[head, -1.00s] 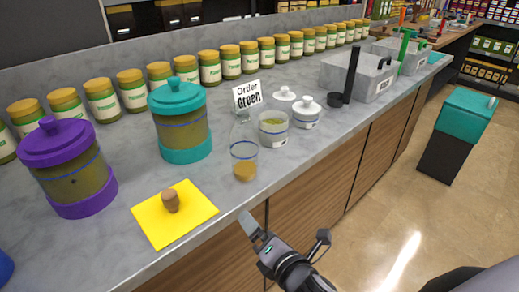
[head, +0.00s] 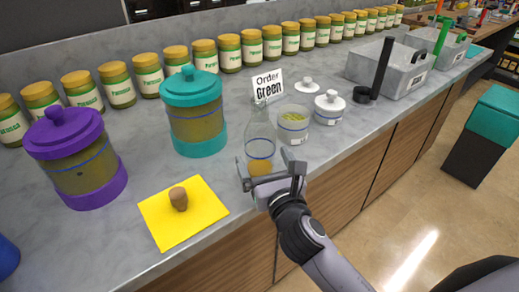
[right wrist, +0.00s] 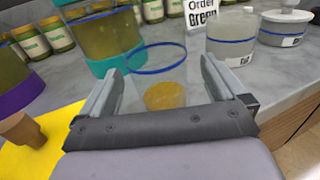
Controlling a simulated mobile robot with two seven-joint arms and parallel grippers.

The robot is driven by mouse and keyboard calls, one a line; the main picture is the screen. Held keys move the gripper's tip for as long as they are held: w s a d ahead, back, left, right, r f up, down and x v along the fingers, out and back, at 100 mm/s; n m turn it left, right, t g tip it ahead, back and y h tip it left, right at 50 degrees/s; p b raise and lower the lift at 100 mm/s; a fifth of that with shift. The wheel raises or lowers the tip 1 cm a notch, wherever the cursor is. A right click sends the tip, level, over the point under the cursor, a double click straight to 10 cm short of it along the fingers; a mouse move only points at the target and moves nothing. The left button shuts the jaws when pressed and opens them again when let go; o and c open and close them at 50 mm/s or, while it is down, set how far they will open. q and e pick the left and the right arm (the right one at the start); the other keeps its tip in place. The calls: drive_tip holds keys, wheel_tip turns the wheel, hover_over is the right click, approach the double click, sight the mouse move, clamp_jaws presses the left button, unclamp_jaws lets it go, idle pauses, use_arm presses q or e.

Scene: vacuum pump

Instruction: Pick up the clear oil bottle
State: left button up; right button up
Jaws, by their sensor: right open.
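The clear oil bottle (head: 260,140) stands upright on the counter, with a blue ring around it and some amber oil at its bottom. My right gripper (head: 271,172) is open at the bottle's near side. In the right wrist view the bottle (right wrist: 165,95) shows between the two spread fingers (right wrist: 160,80), its blue ring beyond them and the amber oil low in the middle. I cannot tell whether either finger touches the glass. My left gripper is in neither view.
A teal-lidded jar (head: 194,115) is left of the bottle. A cork (head: 178,198) sits on a yellow cloth (head: 205,208). An order sign (head: 267,86) stands behind.

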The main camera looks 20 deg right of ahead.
sight(257, 148)
drive_tip(key=shift+w+a+f, duration=0.1)
drive_tip(key=shift+w, duration=2.2)
drive_tip(key=shift+c, duration=0.4)
drive_tip(key=c, duration=1.2)
